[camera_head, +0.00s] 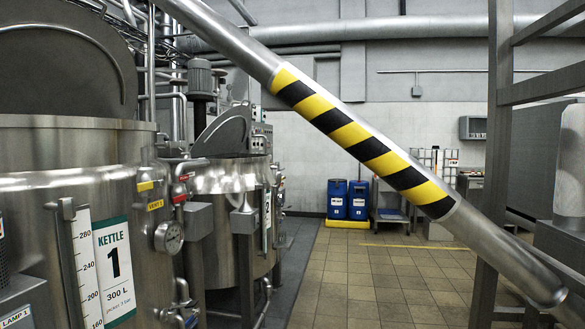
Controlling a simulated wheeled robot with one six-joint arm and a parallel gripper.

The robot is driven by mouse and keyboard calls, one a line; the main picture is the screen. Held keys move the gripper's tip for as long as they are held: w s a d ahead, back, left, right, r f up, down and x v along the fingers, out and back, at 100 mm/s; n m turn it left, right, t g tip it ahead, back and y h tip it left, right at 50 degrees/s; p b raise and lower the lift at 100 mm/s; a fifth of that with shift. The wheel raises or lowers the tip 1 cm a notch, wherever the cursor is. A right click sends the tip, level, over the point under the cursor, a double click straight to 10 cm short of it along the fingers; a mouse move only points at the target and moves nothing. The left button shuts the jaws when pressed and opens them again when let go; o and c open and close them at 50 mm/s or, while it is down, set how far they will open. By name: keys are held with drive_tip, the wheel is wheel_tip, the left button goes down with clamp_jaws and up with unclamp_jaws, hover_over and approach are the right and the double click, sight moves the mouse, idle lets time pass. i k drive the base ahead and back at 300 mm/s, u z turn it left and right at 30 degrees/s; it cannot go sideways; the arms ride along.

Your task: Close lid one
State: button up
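Kettle 1 (120,190), a large steel jacketed vessel with a white "KETTLE 1, 300 L" label (115,270), stands close at the left. Its lid (60,65), a big dark grey half-disc with a curved bar on it, stands raised behind the kettle's rim (75,122), so the kettle is open. The lid's top and left side run out of the frame. My gripper is not in view.
A second kettle (225,210) stands behind, its lid (225,133) also raised. A steel pipe with yellow and black stripes (360,140) slants across the view to the lower right. A metal frame (495,150) stands at right.

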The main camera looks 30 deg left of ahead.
sight(57, 57)
drive_tip(key=u, duration=0.2)
drive_tip(key=i, duration=1.2)
drive_tip(key=u, duration=1.5)
drive_tip(key=i, duration=0.9)
drive_tip(key=u, duration=0.9)
